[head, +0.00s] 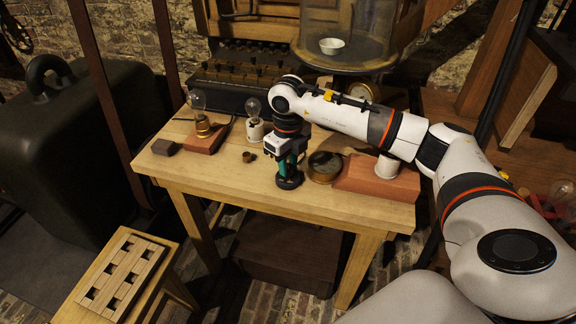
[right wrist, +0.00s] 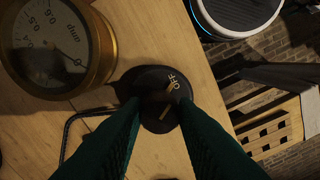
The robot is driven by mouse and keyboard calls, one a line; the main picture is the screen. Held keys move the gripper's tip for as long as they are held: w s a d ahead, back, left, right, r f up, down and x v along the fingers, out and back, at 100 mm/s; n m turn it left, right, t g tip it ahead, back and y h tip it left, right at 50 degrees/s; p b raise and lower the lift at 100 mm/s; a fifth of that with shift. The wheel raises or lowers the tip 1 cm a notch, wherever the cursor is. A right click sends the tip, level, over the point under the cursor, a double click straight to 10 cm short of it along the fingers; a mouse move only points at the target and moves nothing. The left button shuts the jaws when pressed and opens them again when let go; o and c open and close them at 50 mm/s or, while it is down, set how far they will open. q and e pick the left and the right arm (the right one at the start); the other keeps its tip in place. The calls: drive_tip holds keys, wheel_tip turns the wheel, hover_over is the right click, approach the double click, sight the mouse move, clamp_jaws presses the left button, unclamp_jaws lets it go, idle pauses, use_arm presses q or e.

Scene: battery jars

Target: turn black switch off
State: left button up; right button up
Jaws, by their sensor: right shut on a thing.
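The black switch (head: 289,182) is a small round black disc on the wooden table, near its front edge. In the right wrist view the switch (right wrist: 166,84) shows the word OFF in pale letters on its right part. My right gripper (head: 290,172) points straight down onto it. In the right wrist view its two dark green fingers (right wrist: 160,112) reach over the disc and are shut on the switch's small central handle. The fingertips hide much of the handle, so its exact direction is hard to tell. My left gripper is out of view.
A brass ammeter (head: 325,167) lies right beside the switch, with a cable near it. A red-brown block (head: 375,180) is further right. Bulbs on bases (head: 254,128) and a small brass piece (head: 248,156) stand left. A slotted wooden stool (head: 122,275) is front left.

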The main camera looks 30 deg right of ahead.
drive_tip(key=shift+w+r+n+b, duration=0.1)
drive_tip(key=shift+n+b, duration=0.3)
drive_tip(key=shift+n, duration=1.2)
drive_tip(key=o, duration=1)
wheel_tip(320, 180, up, 12)
drive_tip(key=shift+b, duration=0.35)
